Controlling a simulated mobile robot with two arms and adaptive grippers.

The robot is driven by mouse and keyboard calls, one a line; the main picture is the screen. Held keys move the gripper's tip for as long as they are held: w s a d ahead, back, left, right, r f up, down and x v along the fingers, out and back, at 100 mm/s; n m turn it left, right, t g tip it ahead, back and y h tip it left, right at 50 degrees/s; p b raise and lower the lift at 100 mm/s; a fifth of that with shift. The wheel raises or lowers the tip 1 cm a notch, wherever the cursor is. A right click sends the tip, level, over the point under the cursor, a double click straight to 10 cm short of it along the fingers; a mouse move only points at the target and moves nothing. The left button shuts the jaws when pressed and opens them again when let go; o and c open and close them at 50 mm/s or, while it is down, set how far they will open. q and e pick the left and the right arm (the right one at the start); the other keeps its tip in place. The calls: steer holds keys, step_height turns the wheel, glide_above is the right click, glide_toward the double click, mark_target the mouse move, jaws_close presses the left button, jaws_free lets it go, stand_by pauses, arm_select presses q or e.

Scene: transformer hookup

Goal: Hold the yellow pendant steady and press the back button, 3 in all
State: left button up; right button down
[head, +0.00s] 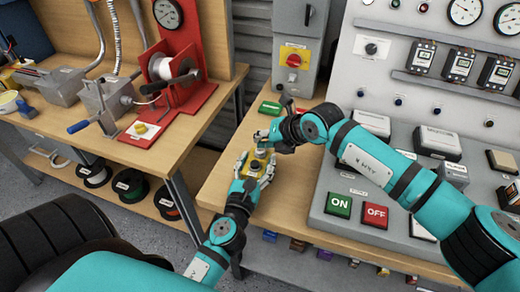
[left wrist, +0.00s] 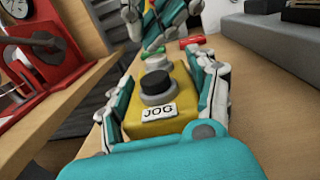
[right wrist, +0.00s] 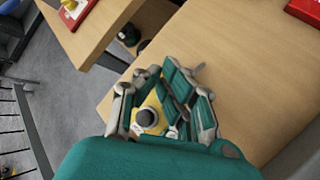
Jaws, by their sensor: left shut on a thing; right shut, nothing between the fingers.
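The yellow pendant (left wrist: 182,76) is held upright between the fingers of my left gripper (left wrist: 160,95), near the workbench's front-left edge. It has a "JOG" label, a black front button (left wrist: 156,84) and a pale grey back button (left wrist: 158,61). In the head view the pendant (head: 256,165) is partly covered by the fingers. My right gripper (head: 264,143) is shut and empty, over the far side of the pendant. In the right wrist view its fingers (right wrist: 180,90) hide the back button, while the black button shows (right wrist: 147,117). I cannot tell whether a fingertip touches the back button.
A grey control panel (head: 325,190) with green ON and red OFF buttons stands to the right. A green and a red block (head: 270,108) lie behind the grippers. A second bench (head: 190,125) with a red spool stand (head: 190,90) is at the left, across a gap.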

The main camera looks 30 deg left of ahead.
steer(key=shift+r, duration=2.85)
arm_select(q)
steer(key=o, duration=1.5)
steer(key=shift+s, duration=0.1)
